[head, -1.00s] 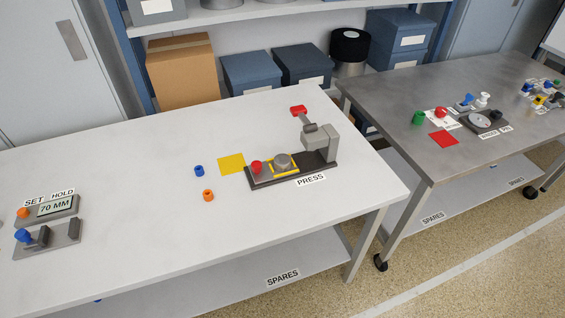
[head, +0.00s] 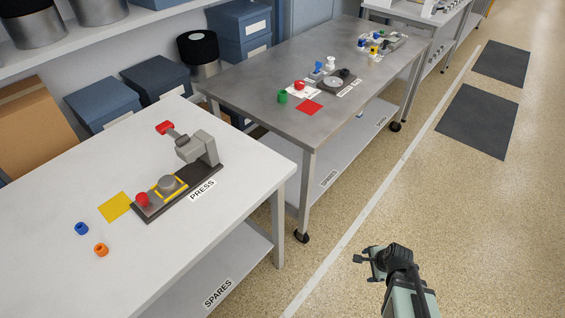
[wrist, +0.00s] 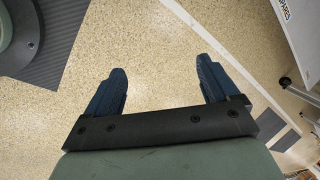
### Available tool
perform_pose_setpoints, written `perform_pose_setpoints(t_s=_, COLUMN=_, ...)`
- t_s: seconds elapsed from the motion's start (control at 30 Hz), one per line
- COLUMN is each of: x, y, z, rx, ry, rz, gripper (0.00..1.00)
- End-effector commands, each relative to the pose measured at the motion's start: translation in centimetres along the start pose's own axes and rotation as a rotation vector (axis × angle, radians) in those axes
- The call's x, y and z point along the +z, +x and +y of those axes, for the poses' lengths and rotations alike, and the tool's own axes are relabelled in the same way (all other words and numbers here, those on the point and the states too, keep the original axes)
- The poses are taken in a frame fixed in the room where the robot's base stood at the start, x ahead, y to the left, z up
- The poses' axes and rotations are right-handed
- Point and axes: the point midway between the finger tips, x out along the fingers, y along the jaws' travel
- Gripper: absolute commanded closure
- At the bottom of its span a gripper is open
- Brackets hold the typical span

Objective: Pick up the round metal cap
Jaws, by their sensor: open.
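A round grey metal piece (head: 168,184), which looks like the cap, sits in a yellow frame on the dark base of the press (head: 205,172) on the white table. Another round metal disc (head: 333,81) lies on a dark plate on the grey table; I cannot tell for sure which one is the cap. My gripper (head: 368,262) is at the lower right of the head view, over the floor and apart from both tables. In the wrist view my gripper (wrist: 161,68) shows its two blue fingers spread, with only floor between them.
The white table (head: 60,220) also carries a yellow square (head: 115,207), a blue ring (head: 81,229) and an orange ring (head: 101,250). The grey table (head: 240,85) holds a green piece (head: 282,96) and a red square (head: 309,107).

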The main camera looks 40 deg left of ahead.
Motion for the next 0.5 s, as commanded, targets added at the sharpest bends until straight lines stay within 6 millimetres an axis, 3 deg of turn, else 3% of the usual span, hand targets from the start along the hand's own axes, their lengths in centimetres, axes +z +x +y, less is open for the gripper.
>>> perform_pose_setpoints(t_s=0.03, x=1.0, y=-0.8, z=-2.6, rx=-0.05, ry=0.034, rz=0.001, gripper=0.12)
perform_pose_setpoints(t_s=0.2, x=4.7, y=-3.8, z=-10.2, rx=-0.213, ry=0.18, rz=-0.025, gripper=0.12)
perform_pose_setpoints(t_s=0.37, x=9.3, y=-7.4, z=-16.6, rx=-0.355, ry=0.324, rz=-0.099, gripper=0.12)
perform_pose_setpoints(t_s=0.5, x=14.5, y=-11.2, z=-21.7, rx=-0.464, ry=0.449, rz=-0.204, gripper=0.12)
